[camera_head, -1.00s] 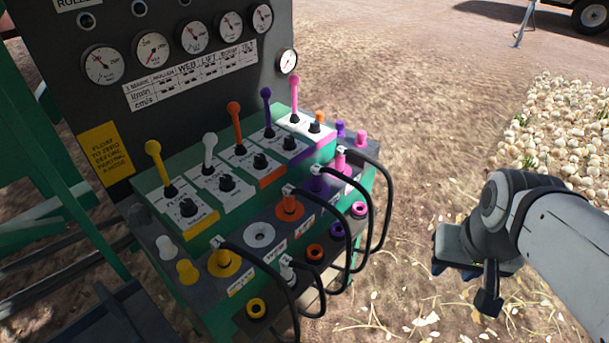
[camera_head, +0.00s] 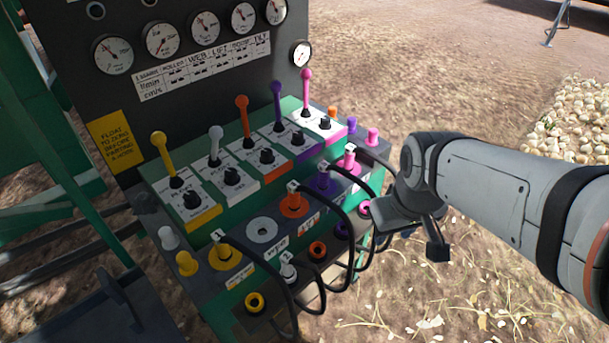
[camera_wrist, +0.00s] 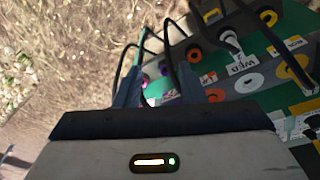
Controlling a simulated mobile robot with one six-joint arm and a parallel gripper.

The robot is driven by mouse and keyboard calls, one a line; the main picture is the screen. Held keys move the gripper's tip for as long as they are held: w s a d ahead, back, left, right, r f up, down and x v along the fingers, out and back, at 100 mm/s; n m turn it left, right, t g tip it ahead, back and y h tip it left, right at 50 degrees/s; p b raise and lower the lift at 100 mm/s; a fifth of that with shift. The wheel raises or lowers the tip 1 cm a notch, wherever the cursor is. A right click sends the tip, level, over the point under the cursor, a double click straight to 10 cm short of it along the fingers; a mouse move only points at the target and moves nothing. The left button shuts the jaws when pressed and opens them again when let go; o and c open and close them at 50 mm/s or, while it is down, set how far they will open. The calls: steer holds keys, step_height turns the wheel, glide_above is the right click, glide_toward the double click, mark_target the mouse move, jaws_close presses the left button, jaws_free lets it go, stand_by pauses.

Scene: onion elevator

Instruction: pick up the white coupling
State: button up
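The white coupling (camera_head: 287,268) stands in the lower row of the hydraulic panel, with a black hose on it. It also shows in the wrist view (camera_wrist: 230,42), right of my fingers. The empty white socket (camera_head: 262,230) is in the row above and also shows in the wrist view (camera_wrist: 248,80). My gripper (camera_wrist: 158,90) has its two fingers apart with nothing held between them. In the head view my gripper is at the panel's right end, beside the pink and purple hoses, well right of the white coupling. Its fingertips are hard to make out there.
Yellow (camera_head: 225,250), orange (camera_head: 294,203), purple (camera_head: 325,177) and pink (camera_head: 349,158) couplings sit in the upper row. Their black hoses (camera_head: 343,225) loop down in front of the panel. Coloured levers (camera_head: 242,120) rise behind. Open dirt lies right.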

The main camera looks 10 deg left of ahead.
steer(key=w+a+f+n+p, duration=0.2)
steer(key=w+a+n, duration=0.25)
steer(key=n, duration=0.25)
steer(key=n+g+p, duration=0.2)
steer(key=n+p, duration=0.1)
steer(key=n, duration=1.5)
glide_above(286, 256)
steer(key=f, duration=1.1)
steer(key=shift+d+f, duration=0.2)
steer(key=shift+d, duration=0.15)
steer(key=f, duration=0.1)
steer(key=b, duration=0.1)
steer(key=f, duration=0.1)
steer(key=shift+s+a+f+n, duration=0.1)
steer(key=shift+a+f+n, duration=0.15)
steer(key=shift+f+n, duration=0.15)
step_height(286, 256, down, 6)
steer(key=b, duration=0.4)
steer(key=shift+r, duration=0.2)
steer(key=shift+c, duration=0.4)
jaws_close()
